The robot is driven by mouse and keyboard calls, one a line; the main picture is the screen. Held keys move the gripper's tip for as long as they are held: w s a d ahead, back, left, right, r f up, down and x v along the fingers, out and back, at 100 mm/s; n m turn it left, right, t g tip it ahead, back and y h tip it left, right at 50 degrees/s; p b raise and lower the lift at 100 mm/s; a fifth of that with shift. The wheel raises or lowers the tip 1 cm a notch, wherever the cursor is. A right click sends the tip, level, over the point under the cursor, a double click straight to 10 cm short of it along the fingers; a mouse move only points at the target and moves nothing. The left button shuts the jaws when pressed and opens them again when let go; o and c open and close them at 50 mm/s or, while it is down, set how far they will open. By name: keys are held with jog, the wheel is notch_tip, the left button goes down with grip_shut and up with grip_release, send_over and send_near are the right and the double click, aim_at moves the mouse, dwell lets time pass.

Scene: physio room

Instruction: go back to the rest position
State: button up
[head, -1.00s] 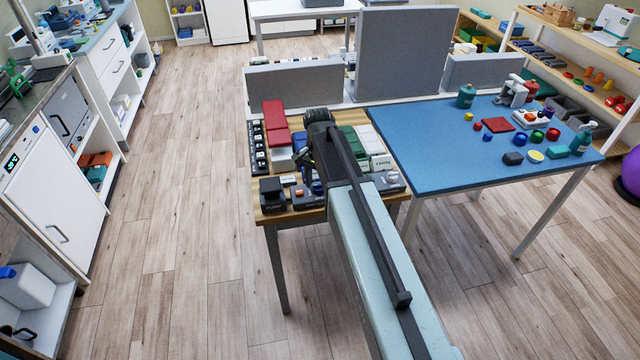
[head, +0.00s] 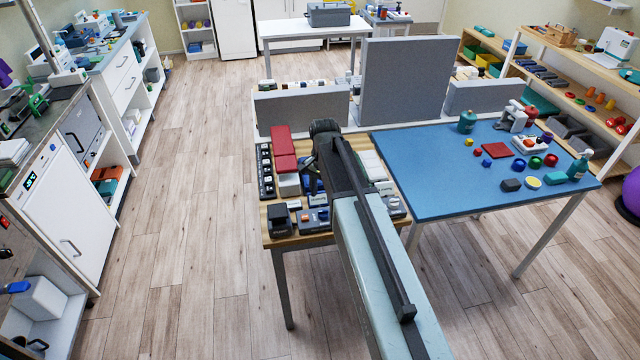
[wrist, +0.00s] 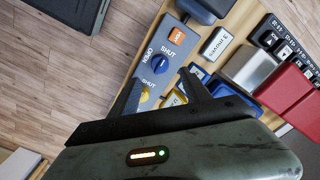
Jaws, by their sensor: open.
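My gripper (wrist: 162,74) is open in the wrist view, its two dark fingers spread apart with nothing seen held between them. It is over the wooden table (head: 300,242), above or near a grey-blue control box (wrist: 166,24) with an orange switch and blue and yellow knobs. Contact with the box cannot be told. In the head view my arm reaches forward over this table, and its end hides part of the tabletop; the fingers are hard to make out there.
Red boxes (head: 283,141) and a black power box (head: 279,219) crowd the wooden table. Grey panels (head: 407,80) stand behind. A blue table (head: 440,180) with small items adjoins on the right. Open floor (head: 190,220) lies left, before a white cabinet (head: 62,215).

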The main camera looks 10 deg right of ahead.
jog(key=shift+s, duration=0.1)
jog(key=s+n, duration=0.9)
jog(key=s, duration=0.5)
jog(key=shift+s+d, duration=0.25)
jog(key=shift+s, duration=0.1)
jog(key=shift+d, duration=0.1)
